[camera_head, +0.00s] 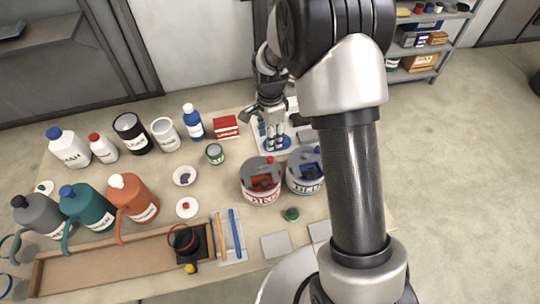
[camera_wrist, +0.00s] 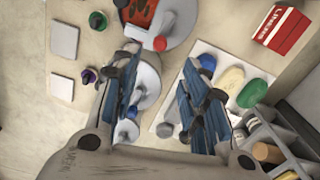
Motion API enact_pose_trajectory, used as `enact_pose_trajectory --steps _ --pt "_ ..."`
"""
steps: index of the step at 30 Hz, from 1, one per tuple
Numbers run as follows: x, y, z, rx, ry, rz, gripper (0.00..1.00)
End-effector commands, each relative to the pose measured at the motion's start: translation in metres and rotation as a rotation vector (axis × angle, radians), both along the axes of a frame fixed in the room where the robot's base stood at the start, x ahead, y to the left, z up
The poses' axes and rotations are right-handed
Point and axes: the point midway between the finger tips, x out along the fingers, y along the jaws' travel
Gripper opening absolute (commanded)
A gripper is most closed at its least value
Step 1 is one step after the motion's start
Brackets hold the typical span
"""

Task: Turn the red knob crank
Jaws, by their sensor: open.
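The red crank drum (camera_head: 261,187) is a round grey-and-white container with a red interior and red lettering, standing on the table. Its small red knob (camera_head: 270,159) is at the back of its top. In the wrist view the red knob (camera_wrist: 160,44) sits just beyond my fingertips, near the red opening (camera_wrist: 140,12). My gripper (camera_head: 274,144) is open and empty, fingers pointing down, behind the drums. In the wrist view my gripper (camera_wrist: 157,75) has its fingers well apart, with the knob beyond the gap between them. The left finger partly covers the blue drum.
The blue drum (camera_head: 305,173) with a blue knob (camera_head: 318,150) stands close to the right of the red one. A white board (camera_wrist: 215,60) with colored pieces lies near my fingers. A red box (camera_head: 226,126), a green jar (camera_head: 214,154) and several bottles stand left.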

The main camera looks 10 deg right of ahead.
Motion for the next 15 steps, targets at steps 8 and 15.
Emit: enact_pose_trajectory --steps 8,15 --pt "-0.001 0.0 -0.065 0.0 0.004 0.001 0.41" --pt "0.0 0.0 -0.105 0.0 0.001 0.001 0.41"
